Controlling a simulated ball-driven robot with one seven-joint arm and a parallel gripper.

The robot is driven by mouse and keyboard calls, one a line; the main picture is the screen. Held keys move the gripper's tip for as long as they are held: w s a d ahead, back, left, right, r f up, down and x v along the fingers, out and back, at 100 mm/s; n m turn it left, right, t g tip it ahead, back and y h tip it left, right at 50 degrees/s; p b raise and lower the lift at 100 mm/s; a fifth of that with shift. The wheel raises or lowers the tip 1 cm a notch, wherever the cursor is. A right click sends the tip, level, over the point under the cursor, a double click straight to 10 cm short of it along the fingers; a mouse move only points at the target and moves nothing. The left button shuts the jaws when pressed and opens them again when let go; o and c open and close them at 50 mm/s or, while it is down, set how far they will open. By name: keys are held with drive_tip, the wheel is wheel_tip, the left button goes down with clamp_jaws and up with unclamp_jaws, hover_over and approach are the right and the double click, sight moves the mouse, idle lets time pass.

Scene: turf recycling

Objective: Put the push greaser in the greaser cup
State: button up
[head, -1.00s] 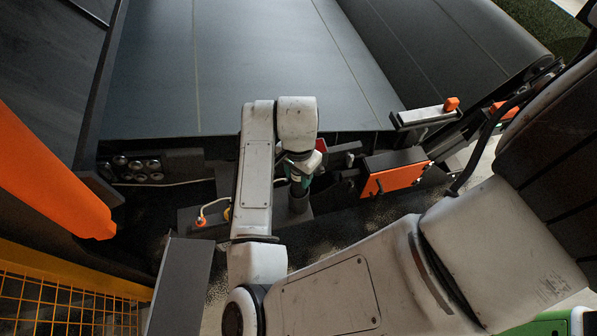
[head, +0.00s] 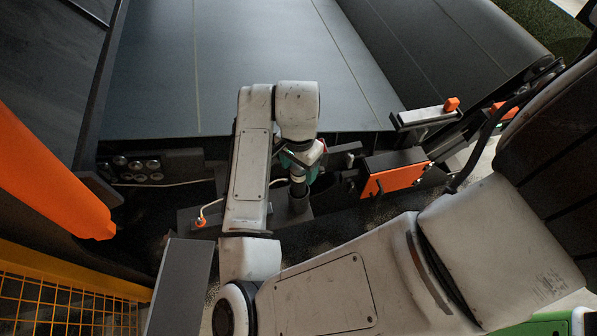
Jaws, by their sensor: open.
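The push greaser (head: 298,180), a dark slim cylinder with a pale band, shows just below my gripper. Its lower end stands upright in the greaser cup (head: 297,208), a dark round holder on the machine's ledge. My gripper (head: 302,158) hangs from the bent wrist, with green and red-white parts showing beside the greaser's upper part. Its jaws are open, close to the greaser's top. The wrist hides the greaser's top and most of the fingers, so I cannot tell whether they touch it.
A cable with an orange-yellow fitting (head: 201,221) lies to the left. A wide dark belt (head: 250,70) lies behind, and a grey panel (head: 180,285) stands at front left.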

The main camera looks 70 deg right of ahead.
wheel_tip(320, 180, up, 8)
drive_tip(key=shift+r, duration=0.25)
idle(0.5)
drive_tip(key=shift+d+r, duration=0.1)
drive_tip(key=shift+d, duration=0.15)
drive_tip(key=w+d+r+n+t+h, duration=0.55)
drive_tip(key=w+d+n, duration=0.2)
drive_tip(key=n, duration=0.35)
drive_tip(key=s+a+f+n+y, duration=0.25)
drive_tip(key=a+f+n, duration=0.3)
drive_tip(key=a, duration=0.35)
drive_tip(key=s+a+f+n+y, duration=0.2)
drive_tip(key=a+f+n+y, duration=0.15)
drive_tip(key=a+f, duration=0.45)
drive_tip(key=s+f+g, duration=0.4)
drive_tip(key=s+f, duration=0.1)
drive_tip(key=s, duration=0.5)
drive_tip(key=shift+s+a+f+h, duration=0.25)
drive_tip(key=shift+a+f+h, duration=0.05)
drive_tip(key=shift+f+h, duration=0.1)
